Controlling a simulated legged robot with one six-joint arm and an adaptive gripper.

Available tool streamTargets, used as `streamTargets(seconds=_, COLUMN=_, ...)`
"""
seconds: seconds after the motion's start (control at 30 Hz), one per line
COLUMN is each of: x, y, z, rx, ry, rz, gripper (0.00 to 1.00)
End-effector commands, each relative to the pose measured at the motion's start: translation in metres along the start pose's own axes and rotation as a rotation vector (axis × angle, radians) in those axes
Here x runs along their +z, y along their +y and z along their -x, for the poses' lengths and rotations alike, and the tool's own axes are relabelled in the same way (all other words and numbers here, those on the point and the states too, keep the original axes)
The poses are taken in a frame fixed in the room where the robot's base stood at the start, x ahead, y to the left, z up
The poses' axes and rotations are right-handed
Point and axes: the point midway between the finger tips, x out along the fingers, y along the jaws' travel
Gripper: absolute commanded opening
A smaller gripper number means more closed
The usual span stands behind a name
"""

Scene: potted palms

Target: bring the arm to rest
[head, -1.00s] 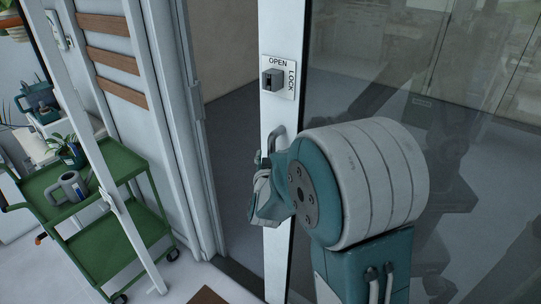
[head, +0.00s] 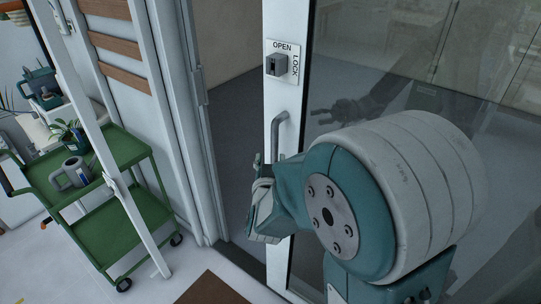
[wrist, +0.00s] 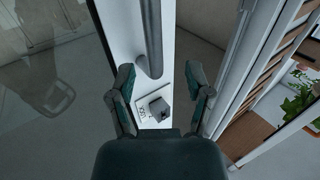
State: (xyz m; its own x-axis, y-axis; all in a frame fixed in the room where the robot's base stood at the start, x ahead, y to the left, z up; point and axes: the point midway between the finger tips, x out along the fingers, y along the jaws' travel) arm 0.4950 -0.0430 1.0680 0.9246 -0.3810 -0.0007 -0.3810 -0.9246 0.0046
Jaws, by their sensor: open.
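My gripper (head: 258,188) is in the middle of the head view, left of the bulky white and teal joint of my arm. In the wrist view my gripper (wrist: 161,72) shows two dark teal fingers spread apart with nothing gripped between them. The grey door handle (head: 279,134) is just above my gripper in the head view. In the wrist view the handle (wrist: 151,38) lies beyond the fingertips, apart from them as far as I can tell. The gripper's fingertips are partly hidden in the head view.
A glass door (head: 375,80) with a white frame carries an OPEN/LOCK switch (head: 278,64). A gap stands open left of it. A green cart (head: 125,143) holds a grey watering can (head: 72,174) and a potted plant. A brown mat (head: 215,290) lies on the floor.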

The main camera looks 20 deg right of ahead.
Motion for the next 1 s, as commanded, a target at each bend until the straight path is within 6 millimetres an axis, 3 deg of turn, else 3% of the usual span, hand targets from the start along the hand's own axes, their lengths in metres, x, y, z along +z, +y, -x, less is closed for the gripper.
streamTargets(seconds=0.37, x=-0.002, y=-0.002, z=0.0, rx=-0.014, ry=-0.014, rz=-0.008, gripper=0.65)
streamTargets(seconds=0.53, x=-0.013, y=-0.014, z=0.01, rx=-0.114, ry=-0.128, rz=-0.046, gripper=0.65)
streamTargets(seconds=0.77, x=-0.026, y=-0.028, z=0.045, rx=-0.275, ry=-0.348, rz=-0.056, gripper=0.65)
streamTargets(seconds=1.0, x=-0.034, y=-0.024, z=0.1, rx=-0.387, ry=-0.58, rz=-0.001, gripper=0.65)
